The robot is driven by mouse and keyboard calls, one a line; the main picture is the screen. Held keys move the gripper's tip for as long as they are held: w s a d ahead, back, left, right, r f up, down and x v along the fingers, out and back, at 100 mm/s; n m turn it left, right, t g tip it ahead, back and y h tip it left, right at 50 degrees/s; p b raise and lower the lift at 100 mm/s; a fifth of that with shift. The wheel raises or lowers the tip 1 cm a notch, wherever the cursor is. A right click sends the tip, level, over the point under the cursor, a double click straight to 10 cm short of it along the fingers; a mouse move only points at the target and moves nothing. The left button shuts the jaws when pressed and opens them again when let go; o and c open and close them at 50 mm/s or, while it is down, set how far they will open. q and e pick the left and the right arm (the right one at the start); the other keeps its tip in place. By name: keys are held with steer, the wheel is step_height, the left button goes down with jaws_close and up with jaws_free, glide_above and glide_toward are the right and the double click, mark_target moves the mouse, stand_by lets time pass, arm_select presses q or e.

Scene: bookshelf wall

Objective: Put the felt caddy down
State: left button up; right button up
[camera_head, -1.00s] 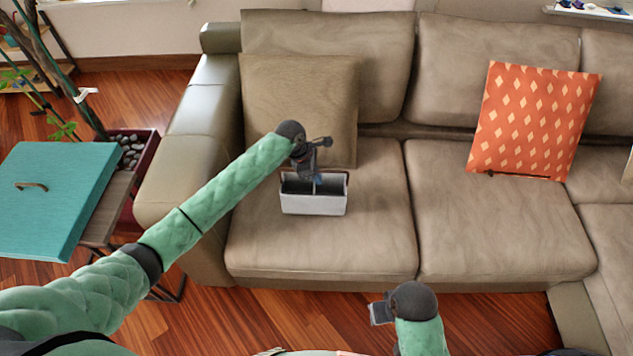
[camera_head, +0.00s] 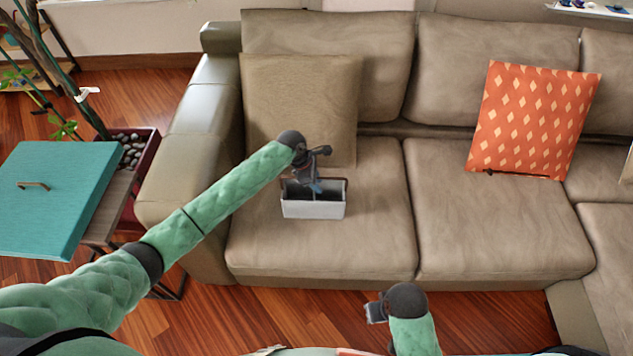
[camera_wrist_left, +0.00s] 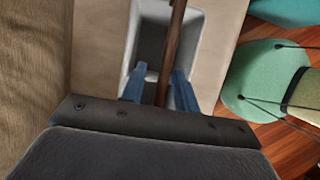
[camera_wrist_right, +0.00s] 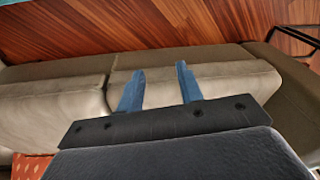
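The felt caddy (camera_head: 314,211) is a light grey open box with a dark inside and a brown handle. It is level over the left sofa seat (camera_head: 260,245); I cannot tell whether its base touches the cushion. My left gripper (camera_head: 316,185) is above it, pointing down. In the left wrist view the brown handle (camera_wrist_left: 174,45) runs between the blue fingers (camera_wrist_left: 161,80), with the grey caddy walls (camera_wrist_left: 213,45) below. The gripper holds the handle. My right gripper (camera_head: 376,311) is low in front of the sofa; its fingers (camera_wrist_right: 160,80) are apart and empty.
A beige cushion (camera_head: 300,100) leans on the backrest just behind the caddy. An orange patterned cushion (camera_head: 535,120) is on the right. The seat between (camera_head: 480,220) is clear. A teal box (camera_head: 60,200) on a side table and a planter (camera_head: 142,175) stand left.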

arm_select(q)
steer(key=shift+r, duration=0.15)
arm_select(e)
steer(key=shift+r, duration=0.15)
